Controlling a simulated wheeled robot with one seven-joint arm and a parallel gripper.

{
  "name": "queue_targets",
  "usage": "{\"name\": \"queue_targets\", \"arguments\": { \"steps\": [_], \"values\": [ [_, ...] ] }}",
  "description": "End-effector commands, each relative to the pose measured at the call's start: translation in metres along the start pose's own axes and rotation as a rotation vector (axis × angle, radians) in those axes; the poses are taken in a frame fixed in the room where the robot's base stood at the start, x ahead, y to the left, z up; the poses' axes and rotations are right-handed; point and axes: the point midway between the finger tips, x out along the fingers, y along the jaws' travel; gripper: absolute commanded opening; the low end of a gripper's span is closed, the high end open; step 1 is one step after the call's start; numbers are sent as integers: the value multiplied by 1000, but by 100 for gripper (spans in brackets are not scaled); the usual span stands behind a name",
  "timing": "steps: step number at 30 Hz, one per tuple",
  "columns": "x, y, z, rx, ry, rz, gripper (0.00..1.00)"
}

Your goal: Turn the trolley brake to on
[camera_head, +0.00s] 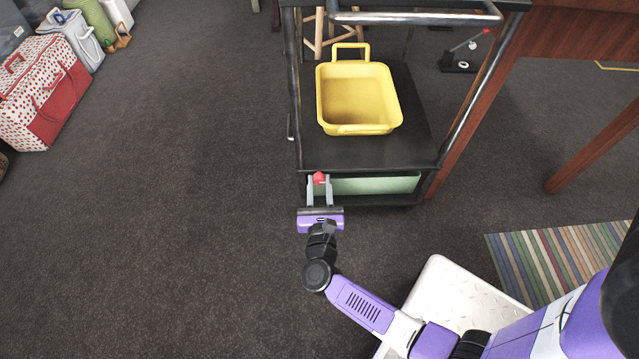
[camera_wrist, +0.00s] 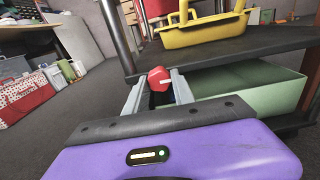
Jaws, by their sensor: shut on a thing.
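The black trolley (camera_head: 350,160) stands ahead of me, with a metal handle bar at its top. A red brake knob (camera_head: 319,178) sits at its near left corner, just below the middle shelf. My gripper (camera_head: 320,182) is at that corner, its two grey fingers on either side of the knob. In the wrist view the red knob (camera_wrist: 160,78) shows between the fingertips (camera_wrist: 158,84), and the gripper is shut on it. A small white mark shows on the knob's face. The parts behind the knob are hidden.
A yellow basket (camera_head: 386,128) stands on the trolley's middle shelf, and a green bin (camera_head: 375,185) sits below. A wooden table (camera_head: 585,30) is at the right. A striped rug (camera_head: 560,260) lies at the lower right. Bags (camera_head: 42,90) stand at the far left; the floor between is clear.

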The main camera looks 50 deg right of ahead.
Motion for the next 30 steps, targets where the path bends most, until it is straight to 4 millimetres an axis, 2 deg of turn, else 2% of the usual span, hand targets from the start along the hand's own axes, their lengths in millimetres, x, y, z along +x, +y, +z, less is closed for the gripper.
{"name": "queue_targets", "arguments": {
  "steps": [15, 16, 19, 30],
  "values": [
    [-1, 0, -1, 22, 2, 1, 0],
    [-1, 0, -1, 22, 2, 1, 32],
    [0, 0, -1, 22, 2, 1, 52],
    [-3, 0, 0, 20, 1, 1, 52]
  ]
}}
